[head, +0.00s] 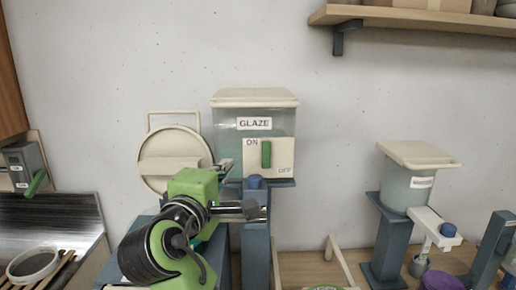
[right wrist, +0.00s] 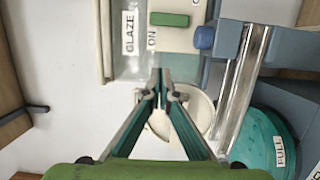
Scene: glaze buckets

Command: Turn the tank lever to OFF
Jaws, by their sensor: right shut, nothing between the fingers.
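The glaze tank (head: 230,120) is a clear box with a cream lid and a GLAZE label, mounted on the wall side. Its green lever (head: 266,154) stands upright on a cream plate (head: 284,147), between ON at upper left and OFF at lower right. The lever also shows in the right wrist view (right wrist: 170,19), beside ON. My right gripper (head: 228,164) is shut and empty, at the tank's lower left, apart from the lever. Its closed fingertips (right wrist: 160,73) show in the right wrist view, below the lever in that picture. My left gripper is out of view.
A blue knob (head: 254,182) sits below the tank. A round cream lid (head: 172,140) is behind my right arm. A teal bucket marked FULL (right wrist: 270,140) stands below. Another tank (head: 407,190) is at right; a grey box with a green handle (head: 35,182) is at left.

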